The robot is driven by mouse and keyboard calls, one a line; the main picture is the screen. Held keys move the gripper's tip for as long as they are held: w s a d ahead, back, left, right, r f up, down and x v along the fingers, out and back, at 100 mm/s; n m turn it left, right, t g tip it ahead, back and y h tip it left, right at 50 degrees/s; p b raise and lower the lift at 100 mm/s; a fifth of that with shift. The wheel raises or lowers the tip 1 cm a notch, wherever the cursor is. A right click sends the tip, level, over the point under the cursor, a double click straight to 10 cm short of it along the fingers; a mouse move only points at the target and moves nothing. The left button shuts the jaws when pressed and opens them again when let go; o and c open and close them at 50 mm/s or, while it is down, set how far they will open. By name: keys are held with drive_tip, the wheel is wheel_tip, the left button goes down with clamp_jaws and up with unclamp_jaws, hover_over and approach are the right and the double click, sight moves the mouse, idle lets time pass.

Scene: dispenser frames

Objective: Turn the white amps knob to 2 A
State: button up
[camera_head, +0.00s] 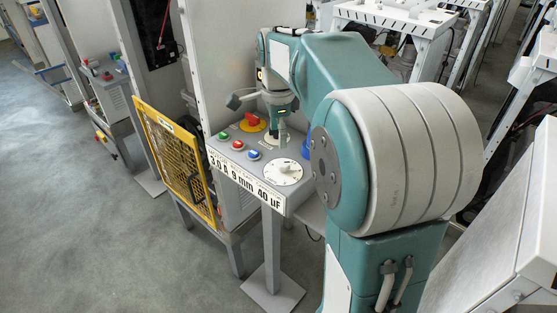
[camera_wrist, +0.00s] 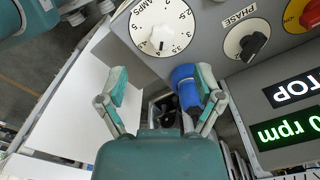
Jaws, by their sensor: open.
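The white amps knob (camera_wrist: 162,37) sits on a round white dial (camera_wrist: 142,22) with printed numbers, including 2.5, 3 and 3.5, in the wrist view. It also shows on the grey panel's front corner in the head view (camera_head: 284,170). Its exact pointer setting is too small to read surely; the panel's label (camera_head: 243,176) reads 3.0 A, 9 mm, 40 µF. My gripper (camera_wrist: 162,80) is open and empty, its fingers spread wide below the dial in the wrist view, apart from the knob. In the head view my gripper (camera_head: 282,126) is over the panel's back part.
A blue part (camera_wrist: 187,87) shows beside my right finger. A yellow mesh guard (camera_head: 175,160) stands left.

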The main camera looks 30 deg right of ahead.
sight(283, 162)
drive_tip(key=f, duration=0.2)
drive_tip(key=d+f, duration=0.1)
drive_tip(key=f, duration=0.2)
drive_tip(key=d+f, duration=0.1)
drive_tip(key=f, duration=0.1)
drive_tip(key=shift+d+f, duration=0.2)
drive_tip(key=shift+f, duration=0.15)
drive_tip(key=shift+a+f, duration=0.1)
drive_tip(key=shift+f, duration=0.3)
drive_tip(key=shift+a+f, duration=0.15)
drive_tip(key=shift+a, duration=0.5)
drive_tip(key=shift+d, duration=0.3)
drive_tip(key=c, duration=1.1)
